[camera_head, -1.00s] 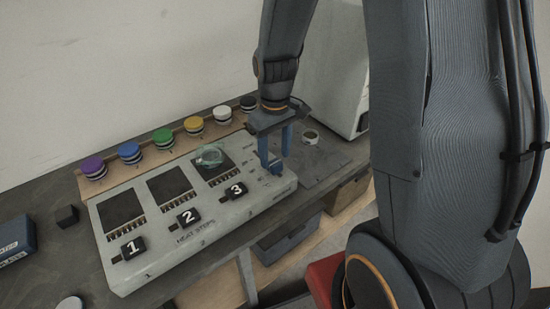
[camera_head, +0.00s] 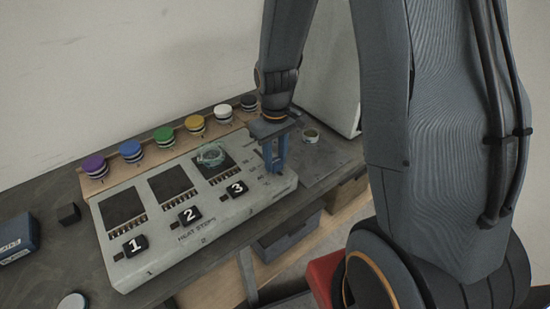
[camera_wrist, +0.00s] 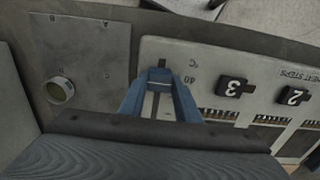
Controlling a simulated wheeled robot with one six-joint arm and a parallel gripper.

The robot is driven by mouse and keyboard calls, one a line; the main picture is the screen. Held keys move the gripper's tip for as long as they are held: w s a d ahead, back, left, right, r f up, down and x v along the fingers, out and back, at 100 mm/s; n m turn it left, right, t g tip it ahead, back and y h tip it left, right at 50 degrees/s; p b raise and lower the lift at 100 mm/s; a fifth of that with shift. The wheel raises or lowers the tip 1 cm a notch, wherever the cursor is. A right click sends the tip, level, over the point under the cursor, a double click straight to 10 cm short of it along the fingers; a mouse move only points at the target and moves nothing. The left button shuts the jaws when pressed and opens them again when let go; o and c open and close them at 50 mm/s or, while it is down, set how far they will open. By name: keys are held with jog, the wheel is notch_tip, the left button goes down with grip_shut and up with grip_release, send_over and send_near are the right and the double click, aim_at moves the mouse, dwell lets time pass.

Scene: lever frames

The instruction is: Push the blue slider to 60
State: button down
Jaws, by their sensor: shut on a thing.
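The grey-white panel (camera_head: 155,247) lies on the workbench, with heat steps labelled 1, 2 and 3. My gripper (camera_head: 275,165) points down at the panel's right end, beside the scale. In the wrist view, my gripper (camera_wrist: 160,82) has its blue fingers closed around the small blue slider (camera_wrist: 160,74). A mark reading 40 shows on the panel beside it. The fingers hide most of the slider in the head view, and its exact reading cannot be told.
A glass dish (camera_head: 211,155) sits on the third dark plate. Several coloured knobs, including the green one (camera_head: 163,136), line the back. A dark blue box (camera_head: 16,239) stands at the left.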

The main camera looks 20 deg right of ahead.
jog(key=w, duration=0.2)
jog(key=w+a, duration=0.1)
jog(key=w, duration=0.1)
jog(key=shift+a, duration=0.15)
jog(key=c, duration=1.3)
grip_release()
jog(key=shift+s, duration=0.1)
jog(key=shift+c, duration=0.2)
notch_tip(320, 180, up, 8)
jog(key=b, duration=0.2)
jog(key=shift+f, duration=0.1)
jog(key=s+m+t, duration=0.1)
jog(key=s+m, duration=0.2)
jog(key=s, duration=1)
jog(key=shift+s+d+m, duration=0.2)
jog(key=shift+d+m, duration=0.1)
jog(key=shift+d, duration=0.15)
